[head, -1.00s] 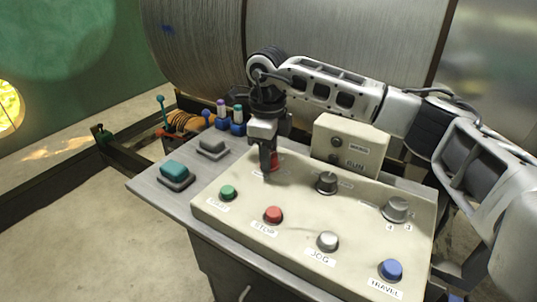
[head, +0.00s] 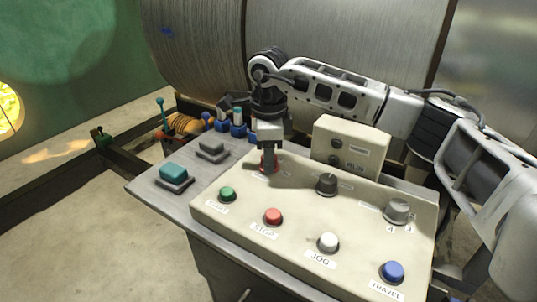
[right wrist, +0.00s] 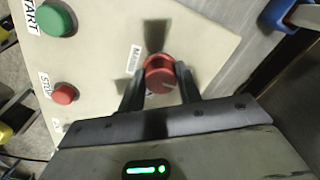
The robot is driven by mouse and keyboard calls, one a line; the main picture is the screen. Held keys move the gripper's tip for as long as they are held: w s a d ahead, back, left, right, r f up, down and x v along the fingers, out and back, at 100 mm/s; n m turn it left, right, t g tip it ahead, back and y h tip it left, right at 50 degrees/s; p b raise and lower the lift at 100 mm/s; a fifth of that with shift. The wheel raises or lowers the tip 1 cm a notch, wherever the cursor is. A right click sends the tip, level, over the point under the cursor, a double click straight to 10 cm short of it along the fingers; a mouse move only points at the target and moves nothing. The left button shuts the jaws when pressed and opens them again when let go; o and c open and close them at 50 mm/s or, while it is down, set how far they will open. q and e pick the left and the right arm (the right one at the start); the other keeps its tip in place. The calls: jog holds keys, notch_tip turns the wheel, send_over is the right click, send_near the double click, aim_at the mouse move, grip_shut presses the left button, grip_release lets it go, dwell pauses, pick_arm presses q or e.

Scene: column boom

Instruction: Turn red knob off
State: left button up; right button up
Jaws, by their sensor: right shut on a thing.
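The red knob (right wrist: 160,76) sits on the cream control panel (head: 313,208), beside a label that is only partly readable. In the right wrist view it is between the two dark fingers of my right gripper (right wrist: 161,88), which is shut on it. In the head view the red knob (head: 263,166) shows at the upper left of the panel, partly hidden by my right gripper (head: 269,165), which reaches down from above. My left gripper does not show.
The panel also bears a green button (head: 228,194), a red STOP button (head: 273,216), a white JOG button (head: 328,242), a blue TRAVEL button (head: 391,271), a black knob (head: 326,184) and a grey knob (head: 398,210). A RUN box (head: 349,147) stands behind. A teal button (head: 174,174) is at left.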

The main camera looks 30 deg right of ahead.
jog(key=shift+r, duration=0.15)
jog(key=o, duration=1)
jog(key=shift+c, duration=0.2)
notch_tip(320, 180, up, 16)
jog(key=shift+s, duration=0.25)
jog(key=shift+a, duration=0.1)
